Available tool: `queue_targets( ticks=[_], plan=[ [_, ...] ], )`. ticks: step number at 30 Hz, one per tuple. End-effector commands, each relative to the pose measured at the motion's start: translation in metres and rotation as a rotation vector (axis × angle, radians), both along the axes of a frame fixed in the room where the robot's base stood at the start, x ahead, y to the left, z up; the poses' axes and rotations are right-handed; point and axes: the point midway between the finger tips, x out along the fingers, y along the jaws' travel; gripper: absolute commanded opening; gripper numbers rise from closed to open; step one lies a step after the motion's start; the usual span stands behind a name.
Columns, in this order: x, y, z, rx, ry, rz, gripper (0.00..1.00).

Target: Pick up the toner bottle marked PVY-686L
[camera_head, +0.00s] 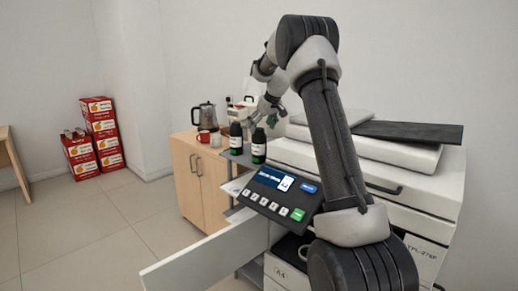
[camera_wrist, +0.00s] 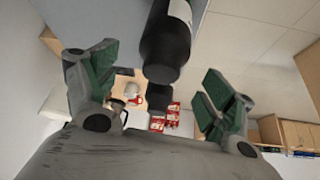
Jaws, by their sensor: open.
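Two dark bottles with black caps and white-and-green labels stand side by side on a grey shelf beside the copier: a left bottle (camera_head: 235,138) and a right bottle (camera_head: 258,147). I cannot read PVY-686L on either. My gripper (camera_head: 269,112) is open and empty, just above and behind the bottles. In the wrist view the open green-padded fingers of my gripper (camera_wrist: 158,76) spread wide. One dark bottle (camera_wrist: 168,42) reaches in from the top between them, its label cut by the frame. A second dark bottle (camera_wrist: 158,98) shows smaller beyond it.
The copier (camera_head: 420,215) fills the right, its control panel (camera_head: 280,196) near the bottles. An open white door (camera_head: 205,258) juts out in front. A wooden cabinet (camera_head: 200,180) behind carries a red mug (camera_head: 203,137) and a coffee pot (camera_head: 204,116).

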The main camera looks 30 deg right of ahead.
Motion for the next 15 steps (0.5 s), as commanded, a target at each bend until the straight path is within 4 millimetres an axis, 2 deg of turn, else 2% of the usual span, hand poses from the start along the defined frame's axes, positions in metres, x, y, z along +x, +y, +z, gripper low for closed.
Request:
queue_targets(
  ticks=[15],
  plan=[
    [0.031,0.006,-0.055,0.001,0.001,0.0,0.83]
  ],
)
